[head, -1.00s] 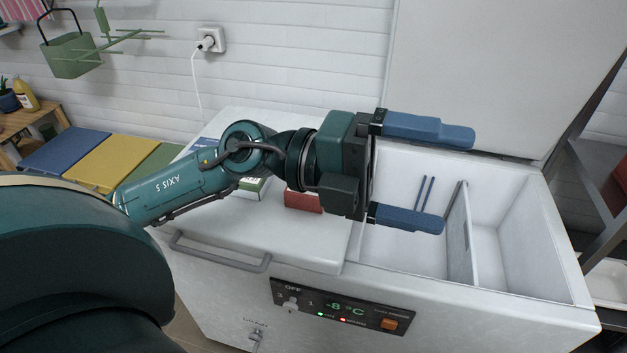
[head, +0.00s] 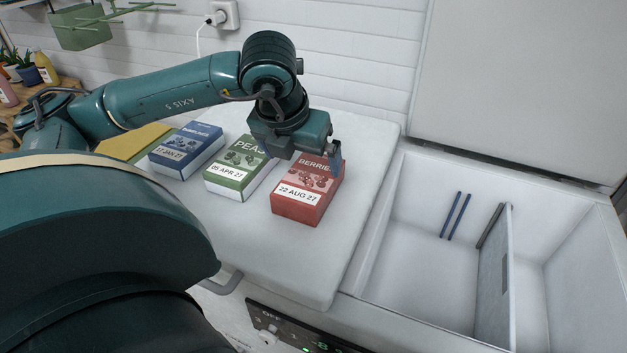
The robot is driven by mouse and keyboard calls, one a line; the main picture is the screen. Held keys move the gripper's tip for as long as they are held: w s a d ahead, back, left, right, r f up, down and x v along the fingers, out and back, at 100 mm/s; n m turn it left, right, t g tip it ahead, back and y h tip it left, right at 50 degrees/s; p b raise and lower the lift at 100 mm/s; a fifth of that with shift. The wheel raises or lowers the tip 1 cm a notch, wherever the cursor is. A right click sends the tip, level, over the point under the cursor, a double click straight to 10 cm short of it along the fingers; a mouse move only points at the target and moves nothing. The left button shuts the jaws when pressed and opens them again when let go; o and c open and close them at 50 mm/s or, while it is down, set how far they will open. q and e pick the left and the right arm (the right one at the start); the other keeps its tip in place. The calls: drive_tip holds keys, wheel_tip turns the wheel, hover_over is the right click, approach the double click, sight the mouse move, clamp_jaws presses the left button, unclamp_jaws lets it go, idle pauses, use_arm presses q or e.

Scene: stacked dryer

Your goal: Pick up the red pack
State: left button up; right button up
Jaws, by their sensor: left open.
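The red pack (head: 304,203), labelled BERRIES with the date 22 AUG 27, lies on the white closed lid part of the chest freezer. My left gripper (head: 335,158) is directly above its far end, pointing down. The gripper is open; one blue finger shows at the pack's far right edge, and the other is hidden behind the gripper body. I cannot tell whether the finger touches the pack. My right gripper is not in view.
A green PEAS pack (head: 236,178) and a blue pack (head: 184,152) lie left of the red pack. The open freezer compartment (head: 425,265) with a divider (head: 493,275) is at the right. The white lid top (head: 285,262) is clear in front.

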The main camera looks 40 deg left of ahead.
sight(309, 177)
use_arm(q)
drive_tip(key=x, duration=0.9)
drive_tip(key=shift+s+d, duration=0.15)
drive_tip(key=shift+c, duration=0.3)
drive_tip(key=shift+r, duration=0.1)
drive_tip(key=c, duration=1)
